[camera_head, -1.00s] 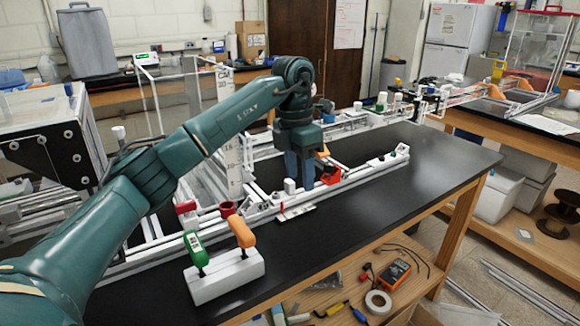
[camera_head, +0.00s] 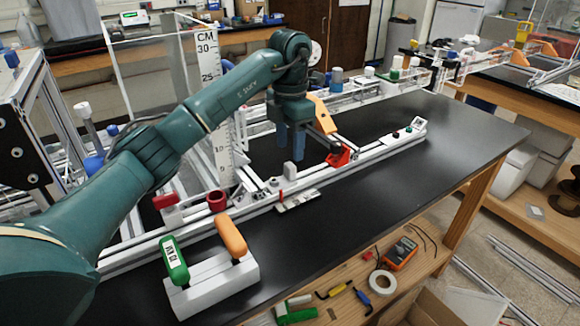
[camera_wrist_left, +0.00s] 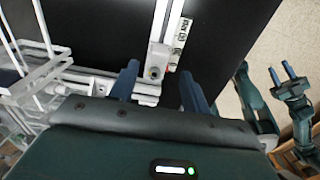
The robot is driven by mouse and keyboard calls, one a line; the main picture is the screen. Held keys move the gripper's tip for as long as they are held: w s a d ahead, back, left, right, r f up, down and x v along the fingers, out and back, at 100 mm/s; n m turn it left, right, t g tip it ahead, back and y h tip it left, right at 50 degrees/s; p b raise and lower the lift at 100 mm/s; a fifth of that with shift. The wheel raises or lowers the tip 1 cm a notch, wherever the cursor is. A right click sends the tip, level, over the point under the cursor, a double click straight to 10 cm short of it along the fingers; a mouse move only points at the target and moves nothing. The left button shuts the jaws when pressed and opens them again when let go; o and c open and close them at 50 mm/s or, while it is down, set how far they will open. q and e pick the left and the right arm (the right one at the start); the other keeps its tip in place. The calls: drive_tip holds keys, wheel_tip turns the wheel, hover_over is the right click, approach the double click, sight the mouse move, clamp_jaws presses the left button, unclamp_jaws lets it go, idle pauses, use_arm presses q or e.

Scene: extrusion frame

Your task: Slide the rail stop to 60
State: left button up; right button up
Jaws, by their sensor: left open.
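A white block (camera_head: 290,170), apparently the rail stop, sits on the pale aluminium rail (camera_head: 385,150) along the black bench. A small scale plate with numbers (camera_head: 298,200) lies by the rail. My left gripper (camera_head: 290,154) is open, pointing down just above the block. In the wrist view its blue fingers (camera_wrist_left: 160,82) lie on either side of the block, without visible contact. My right gripper (camera_wrist_left: 281,71) is off to the side, open and empty.
A red block (camera_head: 340,156) and an orange lever (camera_head: 321,114) stand right of my left gripper. A red ring (camera_head: 217,200) is to the left. A white base holds green (camera_head: 173,262) and orange (camera_head: 231,237) handles.

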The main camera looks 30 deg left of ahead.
sight(290, 165)
use_arm(q)
wheel_tip(290, 165, down, 6)
drive_tip(key=shift+f, duration=0.2)
clamp_jaws()
idle(0.6)
